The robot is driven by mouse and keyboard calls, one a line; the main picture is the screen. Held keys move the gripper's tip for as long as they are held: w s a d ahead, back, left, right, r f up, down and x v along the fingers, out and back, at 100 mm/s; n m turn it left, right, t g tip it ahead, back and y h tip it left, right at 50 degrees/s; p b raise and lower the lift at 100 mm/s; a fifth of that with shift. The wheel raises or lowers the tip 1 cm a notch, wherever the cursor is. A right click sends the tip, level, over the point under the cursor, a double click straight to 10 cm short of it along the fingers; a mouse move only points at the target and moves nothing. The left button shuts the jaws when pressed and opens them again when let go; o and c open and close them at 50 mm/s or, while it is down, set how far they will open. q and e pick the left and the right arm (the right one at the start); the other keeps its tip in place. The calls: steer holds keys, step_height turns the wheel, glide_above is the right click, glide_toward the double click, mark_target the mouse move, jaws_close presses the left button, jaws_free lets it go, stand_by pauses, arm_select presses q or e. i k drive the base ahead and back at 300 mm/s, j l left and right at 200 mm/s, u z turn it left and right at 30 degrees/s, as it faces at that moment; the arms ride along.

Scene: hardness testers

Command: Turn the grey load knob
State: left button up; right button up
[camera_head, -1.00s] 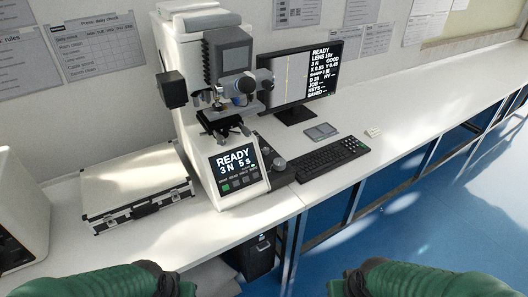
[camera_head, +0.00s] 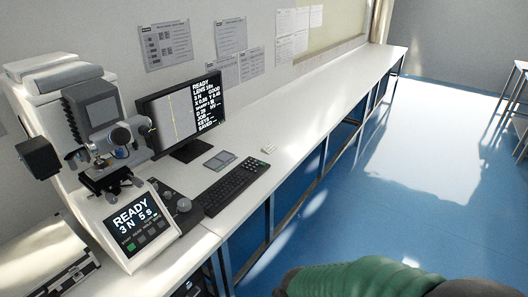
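The hardness tester (camera_head: 85,150) stands on the bench at the left, pale with a dark grey head. Its tilted front screen (camera_head: 132,215) reads "READY 3 N 5 s". A round grey knob (camera_head: 184,205) sits low beside the tester's right side, on a dark control unit. Other round grey parts show on the tester's head, and I cannot tell for certain which one is the load knob. Neither gripper is in view. Only a green part of my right arm shows at the bottom right, well away from the tester.
A monitor (camera_head: 183,115), a keyboard (camera_head: 236,187) and a small grey pad (camera_head: 221,160) are right of the tester. A silver case (camera_head: 48,270) is at the lower left.

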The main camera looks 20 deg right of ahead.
mark_target(167, 196)
steer(key=i+l+u, duration=0.1)
steer(key=u, duration=0.35)
steer(key=i+l+u, duration=0.1)
steer(key=l+u, duration=0.15)
steer(key=u, duration=0.15)
steer(key=l+u, duration=0.2)
steer(key=u, duration=0.25)
steer(key=l+u, duration=0.25)
steer(key=u, duration=0.15)
